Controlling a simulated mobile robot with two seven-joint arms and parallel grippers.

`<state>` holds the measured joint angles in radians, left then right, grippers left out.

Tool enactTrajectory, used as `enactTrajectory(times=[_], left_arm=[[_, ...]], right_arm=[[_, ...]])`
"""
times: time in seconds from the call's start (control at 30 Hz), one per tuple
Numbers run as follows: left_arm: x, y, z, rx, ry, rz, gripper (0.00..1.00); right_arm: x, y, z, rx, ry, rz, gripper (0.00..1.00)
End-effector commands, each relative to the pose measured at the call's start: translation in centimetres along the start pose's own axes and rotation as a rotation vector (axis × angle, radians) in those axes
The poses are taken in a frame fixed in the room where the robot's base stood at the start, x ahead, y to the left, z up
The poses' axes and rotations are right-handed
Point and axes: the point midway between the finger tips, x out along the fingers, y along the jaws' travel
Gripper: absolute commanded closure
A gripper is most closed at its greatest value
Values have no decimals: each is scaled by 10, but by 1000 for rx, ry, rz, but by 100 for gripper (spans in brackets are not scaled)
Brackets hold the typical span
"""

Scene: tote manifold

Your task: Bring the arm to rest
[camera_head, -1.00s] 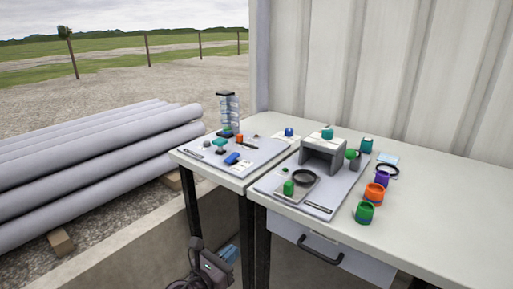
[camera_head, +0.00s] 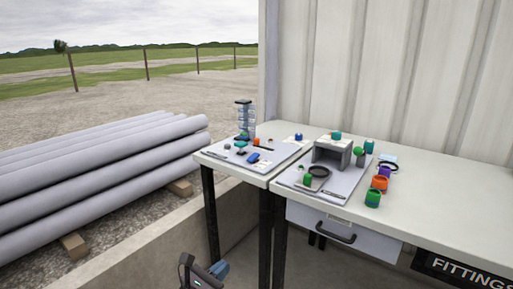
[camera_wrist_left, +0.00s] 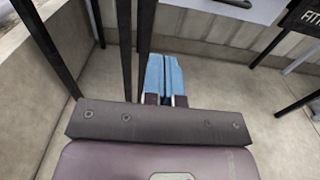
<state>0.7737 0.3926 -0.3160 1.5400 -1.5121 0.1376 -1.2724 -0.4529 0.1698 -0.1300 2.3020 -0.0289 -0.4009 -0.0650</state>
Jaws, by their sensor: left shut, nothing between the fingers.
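My left gripper (camera_head: 219,269) shows at the bottom of the head view, low in front of the table legs and below the tabletop. In the left wrist view its two blue fingers (camera_wrist_left: 164,77) lie together, shut with nothing between them. Bare floor (camera_wrist_left: 215,75) shows around the fingers in that view. My right gripper is in neither view.
Two tables (camera_head: 440,185) carry grey boards with small coloured parts, a grey bridge block (camera_head: 331,152) and coloured cups (camera_head: 373,198). A drawer (camera_head: 335,233) hangs under the right table. Dark legs (camera_head: 211,215) stand close behind my gripper. A low wall (camera_head: 130,243) and pipes (camera_head: 90,170) are left.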

Motion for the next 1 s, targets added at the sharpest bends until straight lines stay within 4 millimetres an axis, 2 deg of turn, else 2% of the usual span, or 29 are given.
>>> enactTrajectory(times=[0.03,0.4,0.43,0.77,0.87,1.0], left_arm=[[-6,15,0,30,11,9,100],[-39,89,2,189,82,39,100],[-44,91,0,183,87,41,100],[-112,70,-35,-293,71,134,100],[-142,63,-47,-483,66,179,100],[-193,50,-64,-802,53,268,100]], right_arm=[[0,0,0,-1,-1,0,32],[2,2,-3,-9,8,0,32],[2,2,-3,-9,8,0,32],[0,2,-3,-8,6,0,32],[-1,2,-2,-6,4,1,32],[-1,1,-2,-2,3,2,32]])
